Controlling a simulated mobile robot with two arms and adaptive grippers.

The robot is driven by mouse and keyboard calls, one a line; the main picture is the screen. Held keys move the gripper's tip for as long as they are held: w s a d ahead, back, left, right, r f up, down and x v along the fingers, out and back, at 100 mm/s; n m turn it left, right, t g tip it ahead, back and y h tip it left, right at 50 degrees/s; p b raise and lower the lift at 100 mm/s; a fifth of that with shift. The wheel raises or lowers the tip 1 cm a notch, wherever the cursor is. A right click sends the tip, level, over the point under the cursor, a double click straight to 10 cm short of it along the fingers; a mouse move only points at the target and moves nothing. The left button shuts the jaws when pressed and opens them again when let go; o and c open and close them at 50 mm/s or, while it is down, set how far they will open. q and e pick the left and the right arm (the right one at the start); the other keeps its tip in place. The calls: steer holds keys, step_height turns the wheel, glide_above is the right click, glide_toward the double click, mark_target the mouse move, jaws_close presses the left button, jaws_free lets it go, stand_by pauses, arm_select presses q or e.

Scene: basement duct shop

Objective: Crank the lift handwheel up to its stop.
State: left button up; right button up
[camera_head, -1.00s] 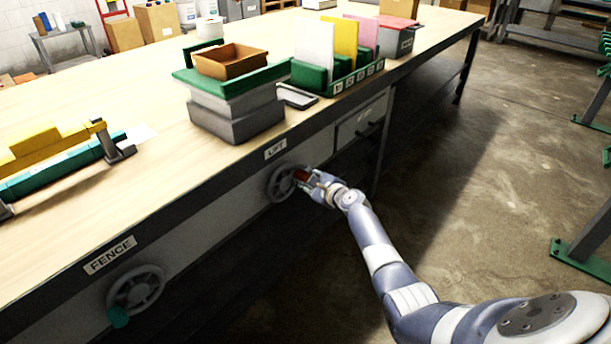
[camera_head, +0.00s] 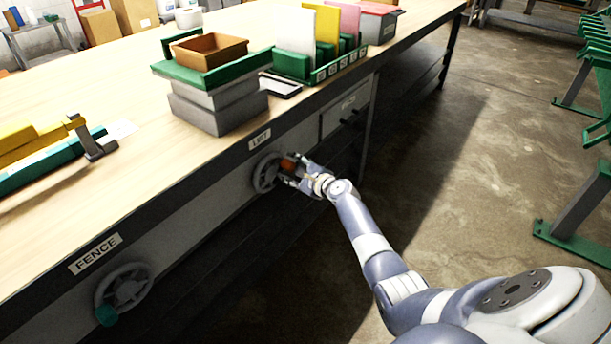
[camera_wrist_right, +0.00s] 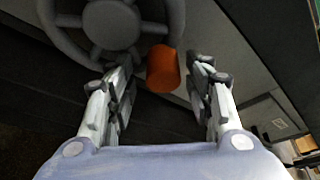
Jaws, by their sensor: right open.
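The lift handwheel (camera_head: 266,172) is a grey spoked wheel on the bench's front face under the LIFT label (camera_head: 260,138). Its orange-red knob (camera_head: 288,165) sticks out at the wheel's right side. My right gripper (camera_head: 293,172) is at this knob. In the right wrist view, the gripper (camera_wrist_right: 160,70) is open, with the knob (camera_wrist_right: 163,70) between its fingers and a gap visible on both sides. The wheel (camera_wrist_right: 110,25) shows behind, partly cut off at the top. A grey stepped stand with a green top (camera_head: 215,105) is on the bench above. My left gripper is out of view.
A second handwheel (camera_head: 124,288) with a green knob is at lower left, under the FENCE label (camera_head: 95,254). A brown tray (camera_head: 208,50) sits on the stand. A green rack with coloured sheets (camera_head: 322,67) stands to its right.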

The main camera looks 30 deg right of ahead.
steer(key=v, duration=1.1)
stand_by(0.4)
